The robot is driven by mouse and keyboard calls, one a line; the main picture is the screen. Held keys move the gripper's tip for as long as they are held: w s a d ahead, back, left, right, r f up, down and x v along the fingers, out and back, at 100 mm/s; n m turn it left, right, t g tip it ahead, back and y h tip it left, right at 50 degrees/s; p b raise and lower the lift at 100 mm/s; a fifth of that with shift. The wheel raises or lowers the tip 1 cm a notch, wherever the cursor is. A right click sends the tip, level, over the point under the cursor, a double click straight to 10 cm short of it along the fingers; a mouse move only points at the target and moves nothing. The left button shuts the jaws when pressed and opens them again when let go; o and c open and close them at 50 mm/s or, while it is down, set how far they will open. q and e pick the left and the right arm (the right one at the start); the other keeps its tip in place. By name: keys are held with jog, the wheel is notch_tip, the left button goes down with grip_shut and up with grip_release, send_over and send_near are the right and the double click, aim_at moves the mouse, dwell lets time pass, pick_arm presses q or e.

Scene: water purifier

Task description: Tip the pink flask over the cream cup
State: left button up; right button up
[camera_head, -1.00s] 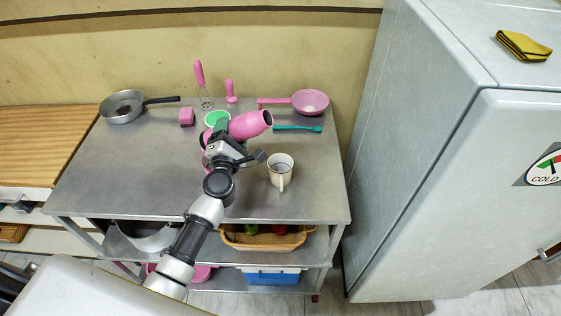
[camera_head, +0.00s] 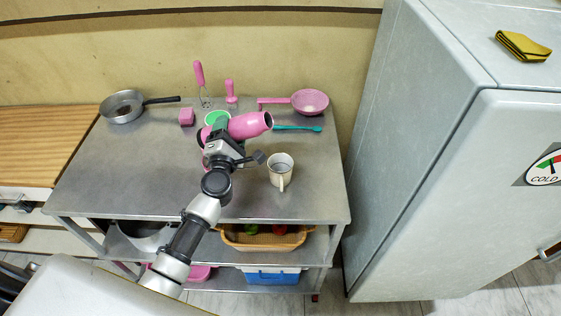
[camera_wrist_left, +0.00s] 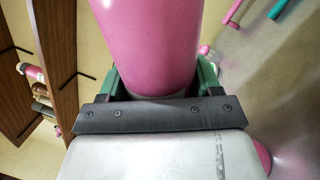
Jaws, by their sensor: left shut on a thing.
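The pink flask (camera_head: 249,125) is held by my left gripper (camera_head: 222,130) above the steel table. It lies tilted almost level in the head view, its dark open mouth pointing right. In the left wrist view the flask (camera_wrist_left: 148,45) sits between the green fingers of the left gripper (camera_wrist_left: 155,80), which is shut on it. The cream cup (camera_head: 281,171) stands upright on the table, to the right of and nearer than the flask, with its handle towards the front. The flask's mouth appears behind the cup in the picture. My right gripper is not in view.
On the steel table (camera_head: 130,175) stand a grey pan (camera_head: 122,107), a pink sponge (camera_head: 186,117), a green-topped item (camera_head: 216,117), a pink pan (camera_head: 310,101) and a teal utensil (camera_head: 297,128). A fridge (camera_head: 450,170) stands at the right. The table's left middle is clear.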

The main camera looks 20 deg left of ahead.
pick_arm(q)
jog(key=shift+a+f+m+b, duration=0.2)
jog(key=shift+f+m+b, duration=0.5)
jog(key=shift+m+b, duration=0.3)
dwell(0.9)
jog(key=shift+d+r+m+h+p, duration=0.1)
jog(key=shift+d+m+h+p, duration=0.2)
jog(key=shift+m, duration=0.25)
jog(key=shift+d+r+m+h+p, duration=0.1)
jog(key=shift+d+m+h+p, duration=0.15)
jog(key=shift+m, duration=0.3)
dwell(0.8)
jog(key=shift+a+m, duration=0.1)
jog(key=shift+m, duration=0.6)
dwell(1.8)
